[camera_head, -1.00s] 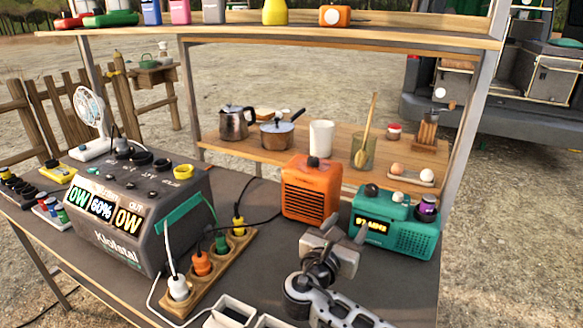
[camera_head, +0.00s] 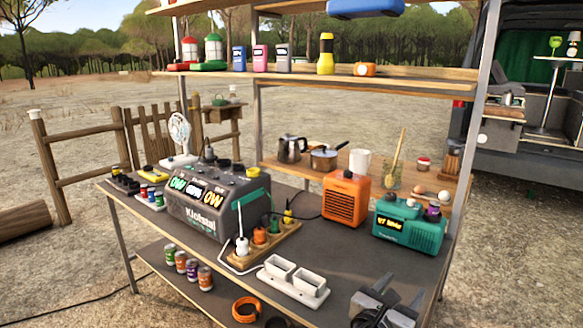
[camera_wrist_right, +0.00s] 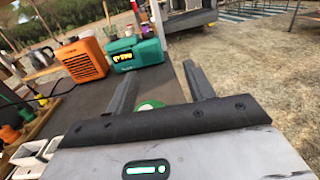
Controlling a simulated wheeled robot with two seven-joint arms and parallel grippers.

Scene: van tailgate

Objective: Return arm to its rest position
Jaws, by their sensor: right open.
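My right gripper (camera_head: 402,288) is at the lower right of the head view, over the table's front right part. My left gripper is not in view.
The grey power station (camera_head: 205,210) stands on the left of the dark tabletop (camera_head: 350,258). In front are a power strip (camera_head: 262,245) with plugs and a white double socket (camera_head: 293,280). Several cans (camera_head: 187,266) stand on the lower shelf. Open ground lies to the right.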

